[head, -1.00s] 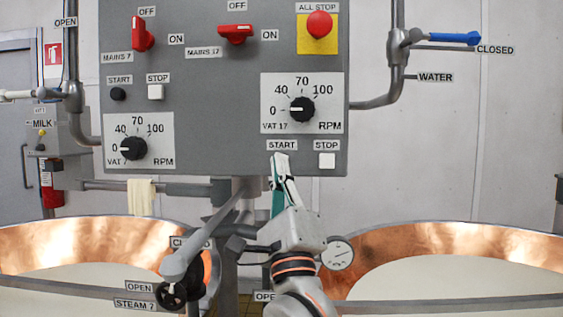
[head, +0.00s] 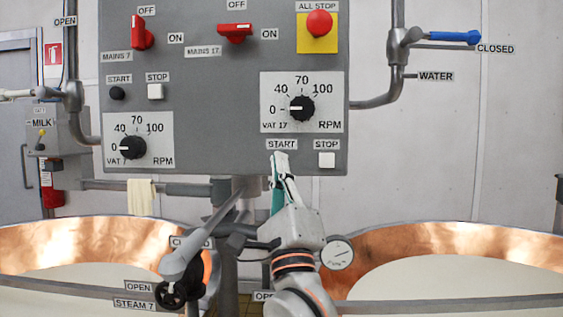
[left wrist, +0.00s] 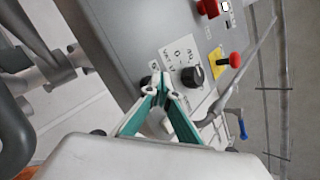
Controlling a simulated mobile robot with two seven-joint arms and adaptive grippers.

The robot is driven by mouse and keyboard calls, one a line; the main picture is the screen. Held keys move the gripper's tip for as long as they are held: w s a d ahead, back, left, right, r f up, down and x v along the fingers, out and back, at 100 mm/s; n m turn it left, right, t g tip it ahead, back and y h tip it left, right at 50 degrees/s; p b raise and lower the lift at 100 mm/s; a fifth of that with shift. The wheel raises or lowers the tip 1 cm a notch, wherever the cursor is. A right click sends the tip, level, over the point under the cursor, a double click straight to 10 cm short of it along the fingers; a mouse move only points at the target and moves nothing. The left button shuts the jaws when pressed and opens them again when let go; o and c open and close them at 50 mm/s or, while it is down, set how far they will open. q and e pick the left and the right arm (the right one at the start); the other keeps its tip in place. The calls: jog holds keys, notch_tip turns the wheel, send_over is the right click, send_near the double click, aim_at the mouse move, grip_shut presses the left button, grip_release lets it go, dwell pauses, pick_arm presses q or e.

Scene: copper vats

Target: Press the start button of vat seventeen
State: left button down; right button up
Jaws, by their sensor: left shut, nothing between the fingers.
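The grey control panel (head: 222,90) fills the upper middle of the head view. The vat seventeen START label (head: 282,145) is at its lower edge, left of the white STOP button (head: 327,160). My left gripper (head: 280,157) is shut and empty, its tips just below that label. The start button is hidden behind the tips in the head view. In the left wrist view the gripper tips (left wrist: 162,86) are close to the panel face, below and left of the vat 17 speed knob (left wrist: 192,76). I cannot tell if they touch the button. My right gripper is not in view.
The red ALL STOP button (head: 319,24) and the red mains 17 switch (head: 235,33) sit higher on the panel. Copper vats stand low on the left (head: 60,240) and right (head: 450,240). A valve handle (head: 190,263) and a dial gauge (head: 337,253) flank my left arm.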

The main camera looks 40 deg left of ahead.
pick_arm(q)
jog(key=shift+w+a, duration=0.2)
jog(key=shift+w, duration=0.2)
dwell(0.8)
dwell(0.5)
jog(key=shift+s+d, duration=0.45)
jog(key=shift+s, duration=0.3)
jog(key=shift+s+d, duration=0.45)
jog(key=shift+s, duration=0.25)
jog(key=shift+s+d, duration=0.4)
jog(key=shift+s, duration=0.3)
jog(key=shift+s+d, duration=0.45)
jog(key=shift+s, duration=0.25)
